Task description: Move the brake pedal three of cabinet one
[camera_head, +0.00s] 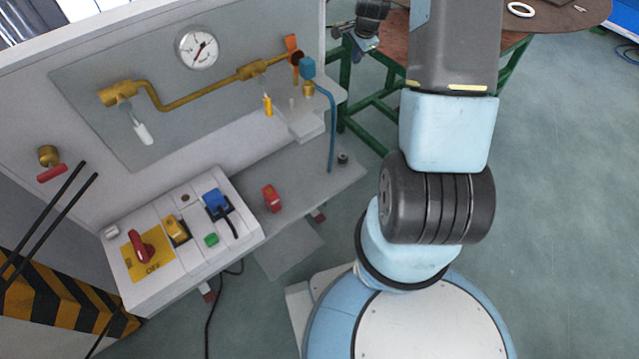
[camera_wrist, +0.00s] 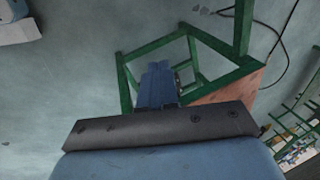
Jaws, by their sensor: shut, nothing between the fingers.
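The grey-white cabinet (camera_head: 215,120) stands at the left in the head view, with a gauge, brass piping and a control box. No part is labelled as brake pedal three, so I cannot tell which one it is. A small red part (camera_head: 271,197) sits on the cabinet's lower ledge, and a small black knob (camera_head: 343,158) sits near the ledge's right end. My gripper (camera_head: 362,44) is at the top centre of the head view, right of the cabinet and apart from it. In the wrist view my gripper's blue fingers (camera_wrist: 157,68) are together and empty.
The control box (camera_head: 180,240) carries a red rotary switch (camera_head: 140,246), a yellow switch (camera_head: 176,229) and a blue plug (camera_head: 216,202). A green-framed table (camera_head: 508,55) stands behind my arm. A black cable hangs to the floor. Open floor lies at the right.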

